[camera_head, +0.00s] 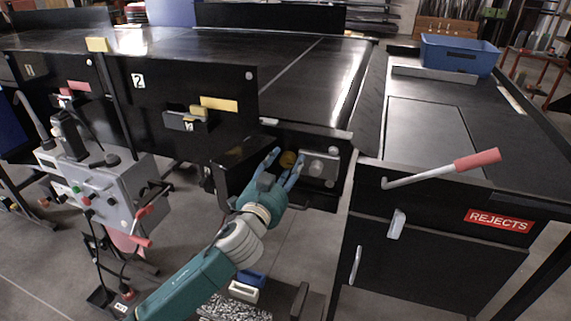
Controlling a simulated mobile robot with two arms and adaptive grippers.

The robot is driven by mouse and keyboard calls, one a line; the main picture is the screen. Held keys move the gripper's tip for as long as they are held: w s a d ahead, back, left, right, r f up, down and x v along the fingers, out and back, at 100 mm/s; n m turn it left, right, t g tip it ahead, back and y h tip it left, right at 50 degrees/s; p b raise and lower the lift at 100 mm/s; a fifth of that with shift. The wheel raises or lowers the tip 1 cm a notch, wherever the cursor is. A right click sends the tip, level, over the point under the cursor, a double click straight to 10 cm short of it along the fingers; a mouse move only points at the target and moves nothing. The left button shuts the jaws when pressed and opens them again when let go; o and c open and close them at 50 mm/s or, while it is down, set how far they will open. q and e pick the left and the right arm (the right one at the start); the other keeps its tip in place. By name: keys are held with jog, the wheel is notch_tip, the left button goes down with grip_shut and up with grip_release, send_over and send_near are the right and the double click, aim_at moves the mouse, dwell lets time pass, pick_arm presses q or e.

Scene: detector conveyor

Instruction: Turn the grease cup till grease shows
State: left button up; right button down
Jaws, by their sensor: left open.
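The grease cup, which looks like the small round yellow-brass piece (288,160), sits in the open bay at the conveyor's near end. It is left of a grey metal block (320,166). My left gripper (286,156) reaches up from below with its two blue fingers spread, one on each side of the cup in the picture. I cannot tell whether the fingers touch it. No grease is visible at this size. My right gripper is out of view.
A dark open cover (238,165) stands just left of the gripper. A grey control box (100,195) with levers is at left. The black REJECTS cabinet (440,250) with a red-handled lever (476,160) is at right, with a blue bin (460,56) on top.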

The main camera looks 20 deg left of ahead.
pick_arm(q)
jog(key=c, duration=1)
jog(key=shift+r, duration=0.1)
jog(key=shift+c, duration=0.6)
